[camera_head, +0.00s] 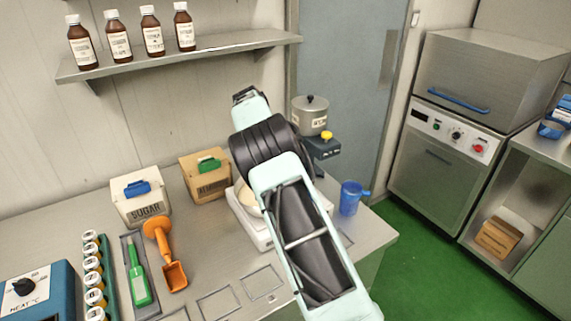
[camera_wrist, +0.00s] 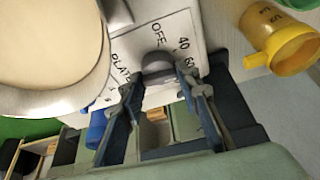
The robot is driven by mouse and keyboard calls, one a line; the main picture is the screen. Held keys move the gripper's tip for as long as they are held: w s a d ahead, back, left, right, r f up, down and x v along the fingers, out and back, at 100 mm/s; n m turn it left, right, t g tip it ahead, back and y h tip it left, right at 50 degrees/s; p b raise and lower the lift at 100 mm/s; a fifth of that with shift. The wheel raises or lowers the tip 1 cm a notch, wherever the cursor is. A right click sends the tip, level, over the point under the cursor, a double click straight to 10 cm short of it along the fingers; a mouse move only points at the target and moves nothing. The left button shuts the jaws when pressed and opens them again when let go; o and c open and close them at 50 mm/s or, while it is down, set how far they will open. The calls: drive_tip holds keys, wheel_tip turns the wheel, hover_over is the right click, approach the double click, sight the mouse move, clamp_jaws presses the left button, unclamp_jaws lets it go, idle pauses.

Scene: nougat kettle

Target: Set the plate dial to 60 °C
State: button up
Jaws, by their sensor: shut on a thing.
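The plate dial (camera_wrist: 157,63) is a dark grey knob on a white panel (camera_wrist: 122,42) marked PLATE, OFF, 40 and 60 in the wrist view. My gripper (camera_wrist: 160,85) has one finger on each side of the knob and is shut on it. I cannot make out which mark the knob points to. In the head view, the white plate unit (camera_head: 262,238) stands on the bench, partly behind my arm. The dial and my fingertips are hidden there.
A round vessel with cream contents (camera_wrist: 45,40) is close left of the dial; a yellow cup (camera_wrist: 275,38) is at right. On the bench are a blue jug (camera_head: 350,197), a sugar box (camera_head: 141,205), an orange scoop (camera_head: 173,274) and a blue heat-dial box (camera_head: 40,295).

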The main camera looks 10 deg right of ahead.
drive_tip(key=shift+m+g+p, duration=0.5)
drive_tip(key=shift+m+p, duration=0.8)
drive_tip(key=shift+m, duration=0.3)
drive_tip(key=o, duration=1.2)
drive_tip(key=shift+c, duration=0.2)
drive_tip(key=v, duration=0.7)
drive_tip(key=shift+r, duration=0.15)
drive_tip(key=shift+w+a, duration=0.1)
drive_tip(key=shift+a, duration=0.1)
